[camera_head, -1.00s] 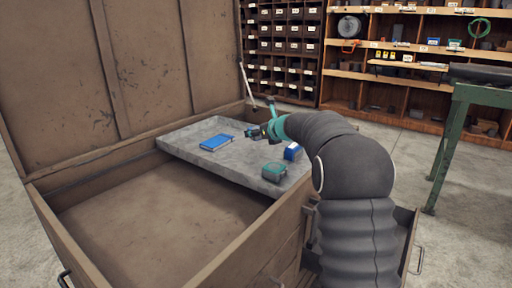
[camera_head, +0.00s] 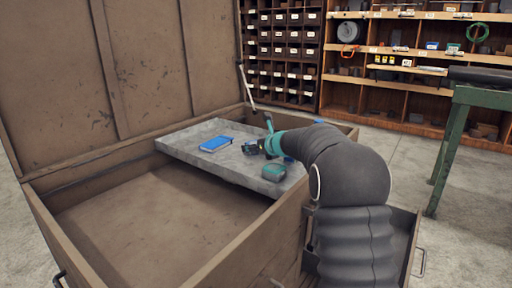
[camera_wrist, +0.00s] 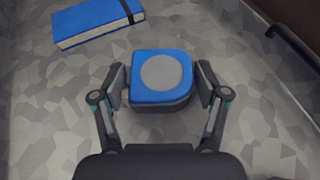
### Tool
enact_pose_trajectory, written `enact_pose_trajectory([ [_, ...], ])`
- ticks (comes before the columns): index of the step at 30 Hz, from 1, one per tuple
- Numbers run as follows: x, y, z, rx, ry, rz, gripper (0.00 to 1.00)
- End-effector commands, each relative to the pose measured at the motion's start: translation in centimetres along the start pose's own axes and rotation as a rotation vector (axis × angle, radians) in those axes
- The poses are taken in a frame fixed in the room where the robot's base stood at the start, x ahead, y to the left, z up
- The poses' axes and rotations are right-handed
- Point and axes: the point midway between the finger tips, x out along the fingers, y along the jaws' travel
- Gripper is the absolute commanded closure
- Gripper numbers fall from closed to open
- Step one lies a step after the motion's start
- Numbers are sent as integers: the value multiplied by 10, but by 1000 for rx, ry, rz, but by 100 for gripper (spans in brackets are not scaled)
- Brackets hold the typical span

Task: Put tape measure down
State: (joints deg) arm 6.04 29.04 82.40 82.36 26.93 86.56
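A blue tape measure with a round grey disc (camera_wrist: 162,76) sits between the two fingers of my gripper (camera_wrist: 162,85) in the wrist view. The finger pads flank its left and right sides and appear closed on it. It is right at or just above the speckled grey tray surface; the contact below is hidden. In the head view, my gripper (camera_head: 252,148) is low over the grey tray (camera_head: 222,166), right of a blue notebook (camera_head: 215,143). The notebook also shows at the upper left in the wrist view (camera_wrist: 97,22).
A teal and dark case-like object (camera_head: 274,171) lies near the tray's front right. A blue item is mostly hidden behind my arm. The tray spans the right side of an open brown chest (camera_head: 130,210) with a raised lid. Bare tray surrounds the notebook.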

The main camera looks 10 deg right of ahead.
Motion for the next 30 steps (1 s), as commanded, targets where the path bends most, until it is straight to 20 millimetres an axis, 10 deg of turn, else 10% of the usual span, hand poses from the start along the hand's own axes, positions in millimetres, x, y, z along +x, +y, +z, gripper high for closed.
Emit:
enact_pose_trajectory([
  [14,-3,0,6,0,-1,0,9],
  [30,-96,0,4,-1,-1,-1,9],
])
